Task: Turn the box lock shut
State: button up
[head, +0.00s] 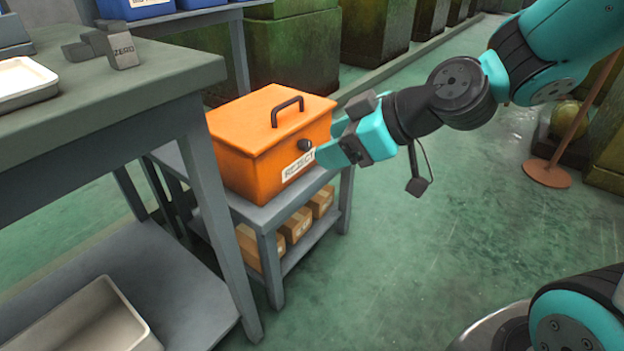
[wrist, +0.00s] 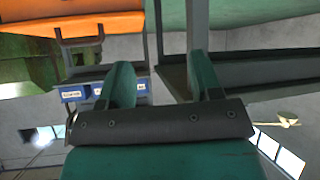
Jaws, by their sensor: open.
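The orange box (head: 255,150) stands with its lid down on a small grey stand, in the head view. A dark round knob (head: 304,145), which looks like the lock, sits on its front face just above a white REJECT label (head: 298,165). My gripper (head: 327,142) is open, just right of the knob and close to the box front. Whether a finger touches the box cannot be told. In the wrist view, the gripper (wrist: 161,62) shows two spread teal fingers with nothing between them. Part of the box (wrist: 75,18) is at the upper left there; the knob is not visible.
The grey stand (head: 268,213) has several cardboard boxes on its lower shelf. A larger grey bench (head: 120,85) stands close on the left, with a white tray (head: 25,80) and a grey ZERO block (head: 123,50) on top.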

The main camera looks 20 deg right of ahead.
jog(key=w+d+f+t+h+b, duration=0.2)
jog(key=w+d+f+t+b, duration=0.4)
jog(key=d+f, duration=0.25)
jog(key=b, duration=0.1)
send_near(309, 146)
jog(key=shift+g+h, duration=0.3)
jog(key=shift+g, duration=0.1)
jog(key=x, duration=0.9)
jog(key=shift+w+a+r, duration=0.25)
jog(key=shift+r, duration=0.05)
jog(key=shift+c, duration=0.4)
jog(key=c, duration=0.8)
jog(key=shift+c, duration=0.2)
